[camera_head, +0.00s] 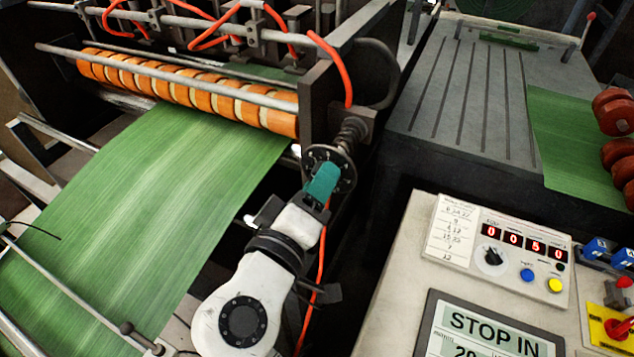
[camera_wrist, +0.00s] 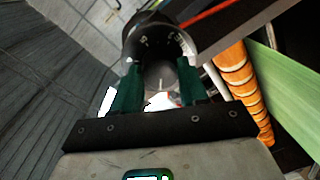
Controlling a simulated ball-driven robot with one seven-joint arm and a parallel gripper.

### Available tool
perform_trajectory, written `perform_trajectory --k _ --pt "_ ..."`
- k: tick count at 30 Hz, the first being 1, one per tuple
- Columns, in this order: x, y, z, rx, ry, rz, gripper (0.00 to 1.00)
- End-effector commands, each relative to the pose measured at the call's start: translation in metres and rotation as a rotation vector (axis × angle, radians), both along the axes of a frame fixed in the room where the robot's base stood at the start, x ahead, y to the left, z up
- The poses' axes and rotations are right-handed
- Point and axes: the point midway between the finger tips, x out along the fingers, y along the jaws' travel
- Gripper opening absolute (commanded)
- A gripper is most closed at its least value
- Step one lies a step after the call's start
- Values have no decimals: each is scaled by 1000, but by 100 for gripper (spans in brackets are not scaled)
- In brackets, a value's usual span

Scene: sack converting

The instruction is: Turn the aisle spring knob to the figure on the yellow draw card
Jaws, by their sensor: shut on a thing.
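The spring knob is a dark round dial (camera_head: 345,160) with a coiled spring (camera_head: 352,133) behind it, at the aisle end of the roller frame. My gripper (camera_head: 323,180) has teal fingers and is shut on the knob. In the wrist view, the dark dial (camera_wrist: 160,38) with pale marks on its rim stands just beyond my gripper (camera_wrist: 158,88), a finger on each side. The dial's marks are too small and blurred to read. The knob's grip is partly hidden by my fingers. I cannot make out a yellow draw card in either view.
A green web (camera_head: 165,185) runs under orange rollers (camera_head: 190,88) left of my arm. An orange hose hangs beside the knob. A pale console (camera_head: 400,300) at right carries a handwritten white card (camera_head: 455,232), a red display reading 0050 (camera_head: 523,242) and a STOP IN screen (camera_head: 490,330).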

Motion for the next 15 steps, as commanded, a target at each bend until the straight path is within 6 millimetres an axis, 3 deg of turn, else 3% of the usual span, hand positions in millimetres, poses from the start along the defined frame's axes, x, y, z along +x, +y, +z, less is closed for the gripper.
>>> perform_trajectory --k 8,9,15 --pt "0 1 -1 0 1 3 13" --pt "0 1 -1 0 1 3 47" --pt "0 1 -1 1 0 1 66"
